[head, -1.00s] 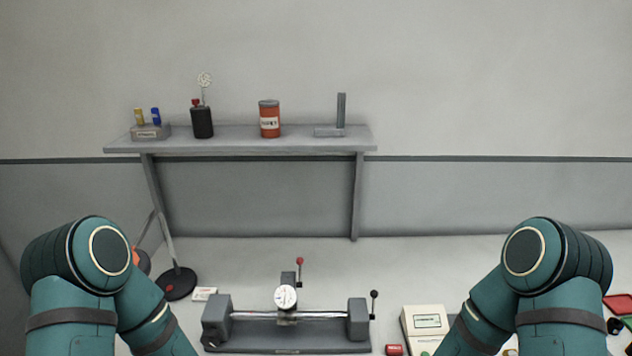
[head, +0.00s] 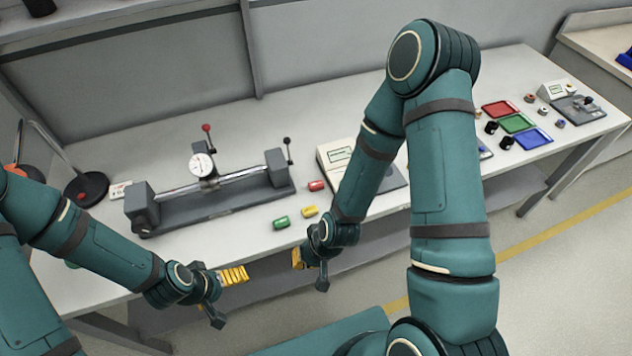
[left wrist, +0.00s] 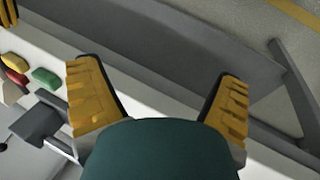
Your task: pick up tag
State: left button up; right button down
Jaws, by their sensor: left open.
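No piece is clearly marked as the tag. A small white card with a red mark (head: 120,190) lies at the table's left, beside the black lamp base. Small green (head: 281,223), yellow (head: 310,211) and red (head: 316,186) pieces lie right of the dial fixture; the green one (left wrist: 45,78) also shows at the left wrist view's left edge. My left gripper (head: 234,276) is open and empty at the table's front edge, left of and nearer than these pieces. My right gripper (head: 298,259) is in front of the table edge; its jaw gap is hidden.
The dial fixture (head: 215,203) stands behind the grippers. A white box with a display (head: 338,156) is partly hidden by my right arm. Red, green and blue trays (head: 517,123) lie further right. A shelf (head: 140,290) runs below the tabletop.

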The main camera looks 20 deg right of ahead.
aim_at(317, 184)
jog(key=j+z, duration=0.15)
jog(key=z, duration=0.75)
jog(key=k, duration=0.05)
